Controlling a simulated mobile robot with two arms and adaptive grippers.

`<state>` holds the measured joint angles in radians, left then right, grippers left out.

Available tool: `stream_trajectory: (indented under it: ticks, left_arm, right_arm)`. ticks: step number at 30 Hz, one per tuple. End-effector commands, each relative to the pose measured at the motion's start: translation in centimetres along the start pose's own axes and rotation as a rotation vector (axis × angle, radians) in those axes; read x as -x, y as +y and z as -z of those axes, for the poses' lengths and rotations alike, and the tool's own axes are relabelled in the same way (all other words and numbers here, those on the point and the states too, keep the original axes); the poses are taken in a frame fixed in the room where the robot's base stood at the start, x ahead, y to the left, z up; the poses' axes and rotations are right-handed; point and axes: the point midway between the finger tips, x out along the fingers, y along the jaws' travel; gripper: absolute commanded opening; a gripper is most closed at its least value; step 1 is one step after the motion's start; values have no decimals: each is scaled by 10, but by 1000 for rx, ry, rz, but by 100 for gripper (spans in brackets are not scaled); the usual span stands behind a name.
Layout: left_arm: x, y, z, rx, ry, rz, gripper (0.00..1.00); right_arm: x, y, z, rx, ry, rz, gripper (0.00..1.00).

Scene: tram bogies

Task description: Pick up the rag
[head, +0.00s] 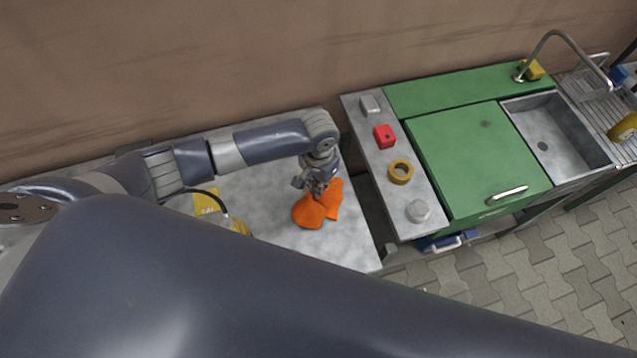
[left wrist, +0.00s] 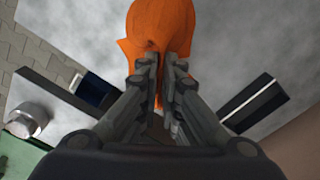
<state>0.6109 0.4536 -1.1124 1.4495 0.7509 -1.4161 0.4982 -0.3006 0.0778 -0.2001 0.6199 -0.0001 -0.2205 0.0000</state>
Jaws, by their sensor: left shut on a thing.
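The orange rag (head: 309,212) is bunched up at the right part of the grey worktop (head: 272,228) in the head view. My left gripper (head: 318,194) is over it, pointing down, shut on the cloth. In the left wrist view the rag (left wrist: 160,25) spreads out beyond the fingertips, and a fold of it is pinched between the fingers of my left gripper (left wrist: 160,60). I cannot tell whether the rag still touches the worktop. My right gripper is not in view.
A narrow grey shelf right of the worktop holds a red block (head: 384,136), a yellow ring (head: 400,172) and a round grey piece (head: 418,210). Beyond it are a green cabinet (head: 470,150) and a sink (head: 556,140). A yellow item (head: 206,203) lies left of the rag.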

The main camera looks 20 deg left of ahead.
Motion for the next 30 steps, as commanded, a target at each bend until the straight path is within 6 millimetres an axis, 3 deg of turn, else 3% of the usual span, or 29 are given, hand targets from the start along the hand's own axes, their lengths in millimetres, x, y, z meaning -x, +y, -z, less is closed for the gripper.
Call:
stream_trajectory:
  ticks: [1, 2, 13, 24, 30]
  left_arm:
    - [17, 0, 0, 0, 2, -1, 0]
    - [19, 0, 0, 1, 2, -1, 0]
    - [24, 0, 2, 0, 5, -1, 0]
    - [101, 0, 1, 0, 4, -1, 0]
    - [109, 0, 0, 1, 2, 0, 0]
  right_arm:
    - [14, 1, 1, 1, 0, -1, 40]
    - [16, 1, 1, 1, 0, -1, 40]
    - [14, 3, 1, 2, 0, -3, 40]
    - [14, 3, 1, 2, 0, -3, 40]
    - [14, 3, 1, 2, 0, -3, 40]
